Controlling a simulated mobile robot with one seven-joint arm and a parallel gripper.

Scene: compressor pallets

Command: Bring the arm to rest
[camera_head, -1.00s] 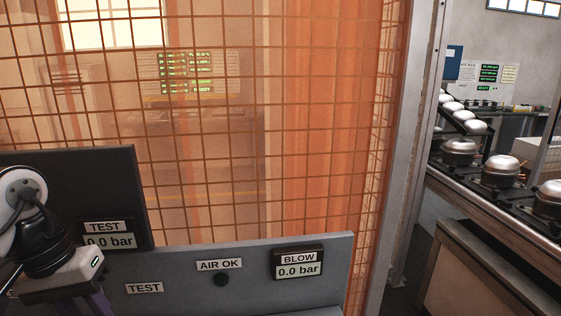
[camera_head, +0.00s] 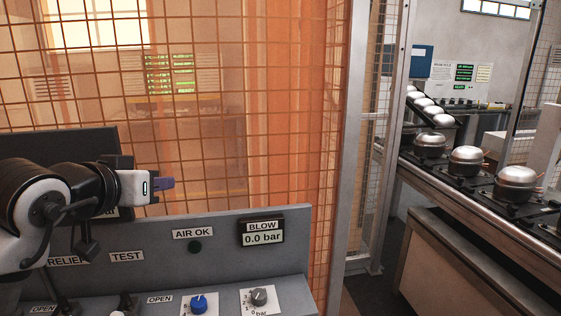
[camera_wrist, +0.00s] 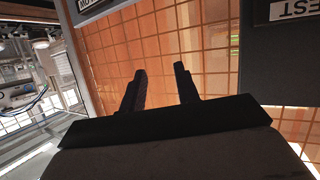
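My gripper (camera_head: 165,184) is at the left of the head view, held out level and pointing right, above the grey control panel (camera_head: 215,262). My arm is folded at the left edge and hides part of the dark board behind it. In the wrist view my gripper (camera_wrist: 160,85) shows two dark fingers standing apart with nothing between them. The orange mesh screen (camera_wrist: 158,45) lies beyond the fingers.
The panel carries a BLOW gauge (camera_head: 263,232) reading 0.0 bar, a blue knob (camera_head: 199,303) and a grey knob (camera_head: 259,297). An orange mesh screen (camera_head: 200,100) stands behind it. At right, several metal compressors (camera_head: 467,160) sit on a conveyor (camera_head: 470,202).

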